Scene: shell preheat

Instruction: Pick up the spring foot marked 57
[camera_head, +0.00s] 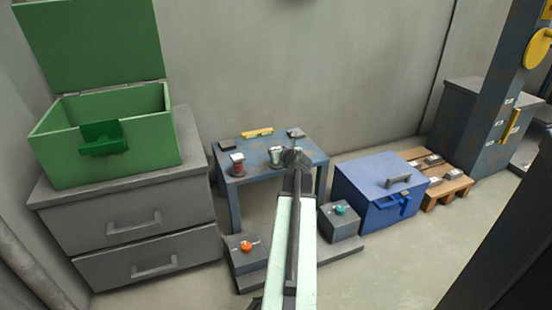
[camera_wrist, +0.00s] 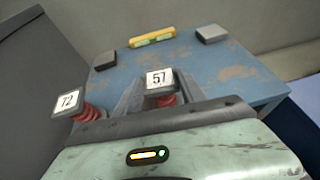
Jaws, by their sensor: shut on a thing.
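The spring foot marked 57 (camera_wrist: 160,80) shows in the wrist view with a white number plate on top and red coil below. My gripper (camera_wrist: 158,93) is shut on it, with a grey finger on each side. Its lower part is hidden behind my wrist, so I cannot tell whether it touches the table. In the head view my gripper (camera_head: 291,157) is over the table's front right part. A second spring foot, marked 72 (camera_wrist: 70,102), stands to the left; it also shows in the head view (camera_head: 238,166).
The blue worn table (camera_head: 311,151) also bears a yellow piece (camera_head: 258,132), a dark block (camera_head: 227,146) and a grey block (camera_head: 296,132). A green open box (camera_head: 60,150) sits on grey drawers at left. A blue box (camera_head: 375,175) and a pallet (camera_head: 440,192) stand right.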

